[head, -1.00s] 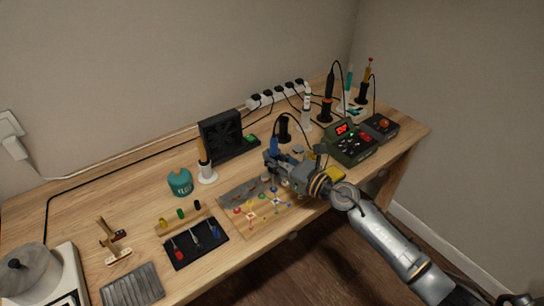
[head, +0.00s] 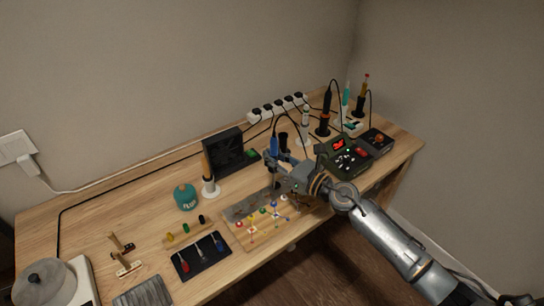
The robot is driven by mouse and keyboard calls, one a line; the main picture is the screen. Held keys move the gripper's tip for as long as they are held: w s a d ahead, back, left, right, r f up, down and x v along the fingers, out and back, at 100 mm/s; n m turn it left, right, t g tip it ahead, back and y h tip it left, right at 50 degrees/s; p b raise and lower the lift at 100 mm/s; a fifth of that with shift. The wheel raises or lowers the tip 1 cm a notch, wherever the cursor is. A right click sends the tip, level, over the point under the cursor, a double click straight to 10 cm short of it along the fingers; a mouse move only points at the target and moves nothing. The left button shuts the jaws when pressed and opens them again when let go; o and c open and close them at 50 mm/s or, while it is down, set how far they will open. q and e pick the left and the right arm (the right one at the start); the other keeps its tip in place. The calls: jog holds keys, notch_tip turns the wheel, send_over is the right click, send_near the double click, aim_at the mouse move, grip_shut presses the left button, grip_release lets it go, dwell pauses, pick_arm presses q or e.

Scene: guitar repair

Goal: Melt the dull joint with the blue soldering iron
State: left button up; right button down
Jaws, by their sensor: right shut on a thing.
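My right gripper (head: 276,163) is shut on the blue soldering iron (head: 273,147). The iron stands roughly upright in the fingers, blue handle on top, its tip pointing down over the back part of the work board (head: 236,232). The board is light wood with a grey plate along its back and several coloured dots and parts on it. The dull joint is too small to tell apart, and I cannot tell whether the tip touches anything. The green soldering station (head: 345,158) with a lit red display stands right of the gripper. My left gripper is out of view.
A black fan box (head: 222,152), a white-based stand (head: 210,190) and a teal flux jar (head: 186,197) stand left of the gripper. A black tool tray (head: 200,256) lies in front. Other irons stand at the back right (head: 325,115).

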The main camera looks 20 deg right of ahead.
jog(key=shift+d+b, duration=0.3)
jog(key=shift+d, duration=0.2)
jog(key=d+r+b, duration=0.2)
jog(key=d+b, duration=0.1)
jog(key=d, duration=0.4)
dwell(0.5)
